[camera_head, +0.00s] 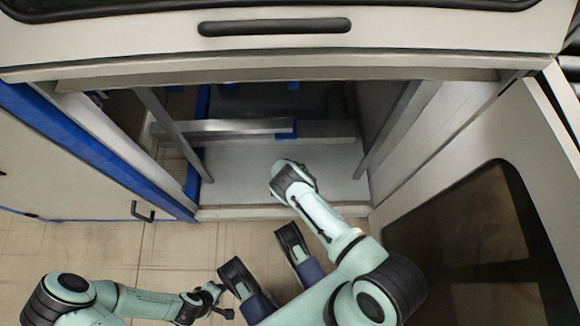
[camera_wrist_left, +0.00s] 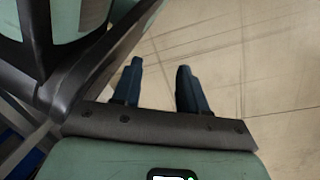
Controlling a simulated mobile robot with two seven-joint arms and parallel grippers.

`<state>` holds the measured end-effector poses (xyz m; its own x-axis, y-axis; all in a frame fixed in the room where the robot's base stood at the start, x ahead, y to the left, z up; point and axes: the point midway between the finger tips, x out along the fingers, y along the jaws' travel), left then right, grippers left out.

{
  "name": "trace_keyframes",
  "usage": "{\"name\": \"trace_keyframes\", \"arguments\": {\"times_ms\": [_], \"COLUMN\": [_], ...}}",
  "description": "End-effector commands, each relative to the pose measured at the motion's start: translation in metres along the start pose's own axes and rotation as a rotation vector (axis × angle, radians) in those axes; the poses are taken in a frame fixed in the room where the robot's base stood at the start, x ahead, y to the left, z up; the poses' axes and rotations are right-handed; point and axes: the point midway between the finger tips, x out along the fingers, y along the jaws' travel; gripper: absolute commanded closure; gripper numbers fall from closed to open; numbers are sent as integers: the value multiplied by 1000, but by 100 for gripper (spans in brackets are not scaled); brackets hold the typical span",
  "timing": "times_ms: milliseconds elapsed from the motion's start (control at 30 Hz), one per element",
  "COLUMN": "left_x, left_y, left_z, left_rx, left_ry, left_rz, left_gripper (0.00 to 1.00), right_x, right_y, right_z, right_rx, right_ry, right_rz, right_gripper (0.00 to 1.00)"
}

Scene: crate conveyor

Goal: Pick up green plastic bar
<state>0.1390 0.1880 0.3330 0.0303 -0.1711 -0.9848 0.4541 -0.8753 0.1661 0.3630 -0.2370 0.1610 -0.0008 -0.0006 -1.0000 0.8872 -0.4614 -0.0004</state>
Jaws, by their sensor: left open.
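I see no green plastic bar in either view. My left gripper (camera_head: 221,301) is low at the bottom left of the head view, over the tiled floor and outside the machine opening. In the left wrist view, my left gripper (camera_wrist_left: 159,66) has its two dark fingers apart with nothing between them, only floor beyond. My right arm reaches up to the front of the opening in the head view.
A machine bay with a pale bottom plate (camera_head: 240,178) opens ahead. Inside is a metal rail (camera_head: 222,127) with a blue end. A blue-edged panel (camera_head: 75,140) stands left, and a windowed door (camera_head: 490,215) right. Tiled floor (camera_head: 175,245) is clear at the left front.

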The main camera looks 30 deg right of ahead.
Motion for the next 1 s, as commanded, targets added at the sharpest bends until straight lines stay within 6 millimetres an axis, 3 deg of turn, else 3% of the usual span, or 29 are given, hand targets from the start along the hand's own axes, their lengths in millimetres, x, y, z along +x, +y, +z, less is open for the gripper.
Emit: {"name": "trace_keyframes", "arguments": {"times_ms": [33,200,233,667,867,1000], "left_x": [0,0,0,-5,-23,-46], "left_y": [0,0,0,5,21,40], "left_z": [0,0,0,-5,-22,-44], "left_rx": [0,1,1,6,25,46], "left_ry": [1,2,2,20,85,167], "left_rz": [0,1,1,9,39,75], "left_gripper": [57,57,57,57,57,57], "right_x": [0,0,0,-8,-32,-64], "right_y": [0,0,0,1,0,2], "right_z": [0,0,0,0,0,0], "right_rx": [0,0,0,2,2,3], "right_ry": [0,0,0,0,2,3], "right_rz": [0,0,0,1,1,4], "right_gripper": [26,81,86,86,86,86]}}
